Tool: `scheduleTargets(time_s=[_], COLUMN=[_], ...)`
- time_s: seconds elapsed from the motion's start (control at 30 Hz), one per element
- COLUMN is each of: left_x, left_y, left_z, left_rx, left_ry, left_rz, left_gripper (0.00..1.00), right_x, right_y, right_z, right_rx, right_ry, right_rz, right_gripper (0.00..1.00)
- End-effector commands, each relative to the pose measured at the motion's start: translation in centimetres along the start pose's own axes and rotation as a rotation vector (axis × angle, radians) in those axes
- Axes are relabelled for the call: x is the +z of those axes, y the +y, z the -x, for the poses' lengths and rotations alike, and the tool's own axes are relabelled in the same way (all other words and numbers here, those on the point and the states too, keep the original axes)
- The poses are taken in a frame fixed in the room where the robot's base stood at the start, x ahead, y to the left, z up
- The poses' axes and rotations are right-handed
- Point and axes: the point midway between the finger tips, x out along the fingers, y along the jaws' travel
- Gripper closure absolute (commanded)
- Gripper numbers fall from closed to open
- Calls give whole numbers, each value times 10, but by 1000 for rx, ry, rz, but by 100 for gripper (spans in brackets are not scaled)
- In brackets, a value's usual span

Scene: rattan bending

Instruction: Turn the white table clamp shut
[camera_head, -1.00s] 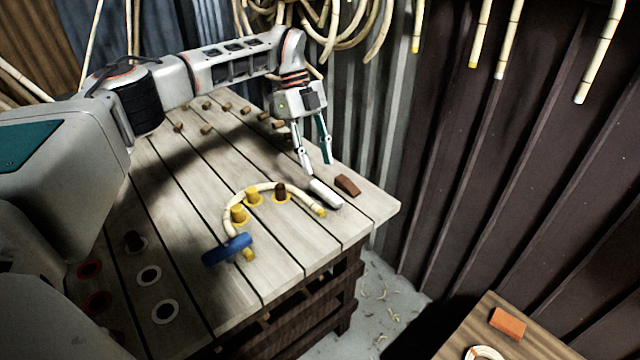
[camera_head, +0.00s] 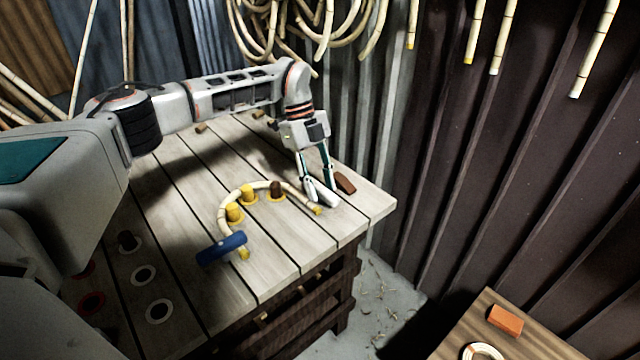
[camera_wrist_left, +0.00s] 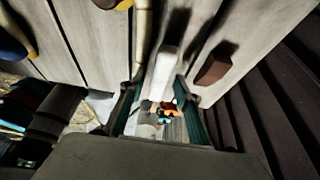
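The white table clamp (camera_head: 322,196) lies near the bench's right end, beside the tip of a bent rattan piece (camera_head: 227,200). My left gripper (camera_head: 318,190) is down at the clamp, its fingers partly hiding it. In the left wrist view the clamp is a pale bar (camera_wrist_left: 168,60) running between the two fingers (camera_wrist_left: 158,105). The fingers stand apart on either side of it; whether either one touches it I cannot tell. My right gripper is not in view.
A brown block (camera_head: 345,183) sits just right of the clamp. A blue clamp (camera_head: 222,248) holds the rattan's near end, and yellow pegs (camera_head: 234,212) stand inside the curve. A corrugated wall (camera_head: 450,150) rises behind. A small table (camera_head: 470,330) stands at lower right.

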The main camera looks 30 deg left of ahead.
Motion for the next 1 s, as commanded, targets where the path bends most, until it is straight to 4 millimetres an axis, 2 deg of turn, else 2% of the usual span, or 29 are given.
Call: scheduleTargets(time_s=[0.03,0.1,0.57,1.0], left_x=[0,0,0,0], left_y=[0,0,-1,-4], left_z=[0,0,1,-2], left_rx=[0,0,24,160], left_ry=[0,0,0,-1], left_rz=[0,0,-56,-378], left_gripper=[83,100,100,100], right_x=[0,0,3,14], right_y=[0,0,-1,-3], right_z=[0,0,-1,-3], right_rx=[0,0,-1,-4], right_ry=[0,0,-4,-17], right_rz=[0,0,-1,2], right_gripper=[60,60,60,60])
